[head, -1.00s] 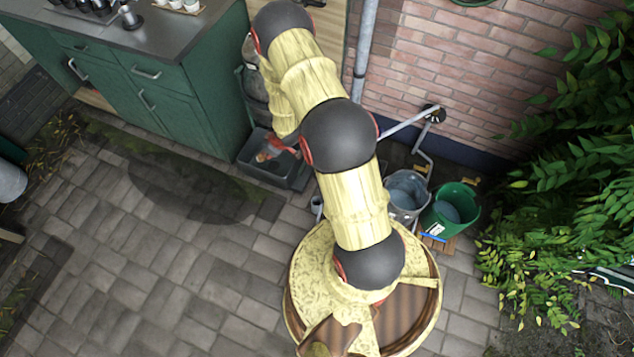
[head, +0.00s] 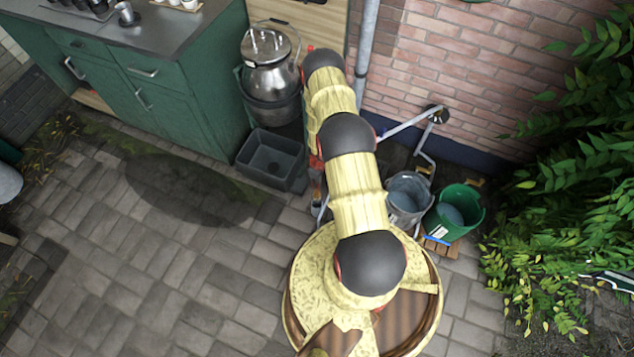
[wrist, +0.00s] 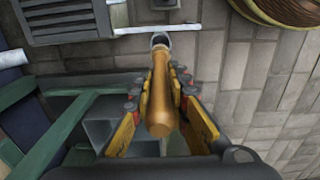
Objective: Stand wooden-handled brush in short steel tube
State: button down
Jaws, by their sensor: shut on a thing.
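My gripper (wrist: 160,88) is shut on the wooden-handled brush (wrist: 159,112), with a finger on each side of its tan handle. The handle's rounded end is near the wrist camera and the brush points away from it. The short steel tube (wrist: 160,37) shows as a round rim with a dark inside, at the brush's far end in the wrist view. I cannot tell whether the brush's far end is inside the tube or only in front of it. In the head view my gripper (head: 316,178) is low beside the grey basin, partly hidden by my arm.
The grey basin (head: 270,158) lies left of my gripper, below a steel churn (head: 268,62). A grey bucket (head: 407,195) and a green bucket (head: 455,208) stand to the right. A green cabinet (head: 165,85) is at left. The paving in front is clear.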

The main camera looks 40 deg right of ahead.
aim_at(317, 193)
jog(key=shift+f+b, duration=4.55)
jog(key=shift+f, duration=2.75)
jog(key=c, duration=1.6)
grip_release()
jog(key=shift+c, duration=0.2)
notch_tip(317, 193, up, 12)
jog(key=shift+s, duration=0.1)
